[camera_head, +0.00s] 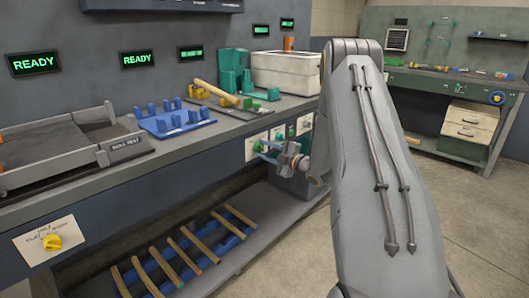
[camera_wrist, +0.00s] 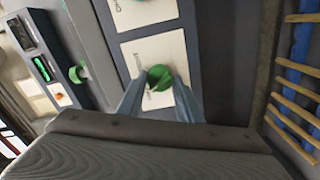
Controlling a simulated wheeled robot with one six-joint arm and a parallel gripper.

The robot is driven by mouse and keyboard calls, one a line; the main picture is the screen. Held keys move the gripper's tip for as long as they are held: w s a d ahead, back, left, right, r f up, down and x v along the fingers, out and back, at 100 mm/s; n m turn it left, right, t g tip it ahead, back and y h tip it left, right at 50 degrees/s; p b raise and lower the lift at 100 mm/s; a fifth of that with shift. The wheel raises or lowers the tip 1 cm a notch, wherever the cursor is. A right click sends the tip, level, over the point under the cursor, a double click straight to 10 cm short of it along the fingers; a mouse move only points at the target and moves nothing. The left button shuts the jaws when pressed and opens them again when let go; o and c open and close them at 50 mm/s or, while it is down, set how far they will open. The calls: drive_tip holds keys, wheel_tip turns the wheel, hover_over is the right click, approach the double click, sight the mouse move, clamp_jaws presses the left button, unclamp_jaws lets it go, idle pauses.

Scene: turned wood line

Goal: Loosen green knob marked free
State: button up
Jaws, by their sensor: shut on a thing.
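A round green knob (camera_wrist: 160,76) sits on a white label plate (camera_wrist: 135,55) in the wrist view. The plate's lettering is too small and partly covered to read. My gripper (camera_wrist: 159,85) has one blue-grey finger on each side of the knob and is shut on it. In the head view my gripper (camera_head: 262,150) reaches the front face of the bench, at the nearest white plate (camera_head: 250,154) of a short row. The knob there is mostly hidden by the fingers.
More white plates with green knobs (camera_head: 280,134) continue right along the bench front. A yellow knob (camera_head: 52,242) is on a plate at far left. A lower shelf holds a blue rack (camera_head: 240,224) of wooden sticks. Trays, a white bin (camera_head: 285,72) and lit READY signs (camera_head: 34,62) are above.

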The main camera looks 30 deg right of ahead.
drive_tip(key=shift+n+b, duration=0.45)
drive_tip(key=shift+n, duration=1.15)
drive_tip(key=o, duration=1)
drive_tip(key=shift+o, duration=0.2)
drive_tip(key=v, duration=0.7)
drive_tip(key=shift+s+d, duration=0.15)
drive_tip(key=shift+s, duration=0.2)
drive_tip(key=shift+r, duration=0.1)
